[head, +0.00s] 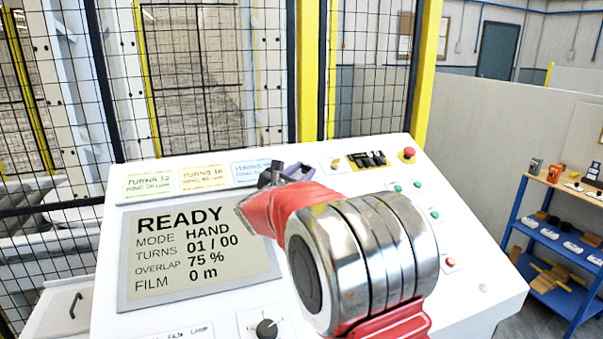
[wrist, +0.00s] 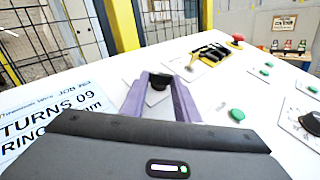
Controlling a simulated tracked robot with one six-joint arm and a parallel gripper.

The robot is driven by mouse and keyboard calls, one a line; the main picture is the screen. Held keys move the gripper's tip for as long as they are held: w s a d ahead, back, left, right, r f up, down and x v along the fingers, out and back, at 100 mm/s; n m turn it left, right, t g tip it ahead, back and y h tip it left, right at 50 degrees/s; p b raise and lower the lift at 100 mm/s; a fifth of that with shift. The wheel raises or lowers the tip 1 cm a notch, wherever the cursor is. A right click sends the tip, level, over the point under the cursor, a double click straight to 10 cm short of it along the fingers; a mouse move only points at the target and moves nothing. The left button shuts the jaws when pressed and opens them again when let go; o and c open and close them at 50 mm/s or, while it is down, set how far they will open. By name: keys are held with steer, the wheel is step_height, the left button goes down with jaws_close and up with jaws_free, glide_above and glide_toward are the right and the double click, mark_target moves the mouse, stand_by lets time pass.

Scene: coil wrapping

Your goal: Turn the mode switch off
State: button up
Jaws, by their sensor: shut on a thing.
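My gripper (head: 291,172) is over the upper middle of the white control panel, with its purple fingers just right of the blue card. In the wrist view my gripper (wrist: 160,80) has its fingers closed on both sides of a small black knob (wrist: 157,91) on a pale plate. No lettering shows by this knob, so I cannot read whether it is the mode switch. My arm hides it in the head view. The display (head: 198,250) reads READY, MODE HAND, TURNS 01 / 00, OVERLAP 75 %, FILM 0 m.
Another black rotary knob (head: 266,328) is at the panel's lower edge. A red mushroom button (head: 408,153), green buttons and a black-and-yellow switch block (head: 372,159) are at the right. A wire fence stands behind. A blue shelf (head: 560,245) is far right.

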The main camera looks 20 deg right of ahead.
steer(key=shift+w+a+r+m+g+h, duration=0.1)
steer(key=shift+m+g+h, duration=0.3)
steer(key=shift+m+g, duration=0.1)
steer(key=shift+w+a+r+m+g+h, duration=0.15)
steer(key=shift+m+g+h, duration=0.3)
steer(key=shift+m+g, duration=0.7)
steer(key=shift+w+a+f+m+g+h, duration=0.15)
steer(key=shift+m+g+h, duration=0.3)
steer(key=shift+m+g, duration=0.7)
steer(key=shift+w+d+r+m+g, duration=0.15)
steer(key=shift+m+g, duration=0.25)
steer(key=shift+g, duration=0.5)
steer(key=shift+w+r+m+g, duration=0.1)
steer(key=shift+w+m+g, duration=0.05)
steer(key=shift+m+g, duration=0.75)
steer(key=shift+w+r+m+g, duration=0.15)
steer(key=shift+m+g, duration=0.55)
steer(key=shift+g, duration=0.4)
steer(key=o, duration=1)
steer(key=shift+o, duration=0.2)
steer(key=shift+f, duration=0.1)
steer(key=shift+v, duration=3.8)
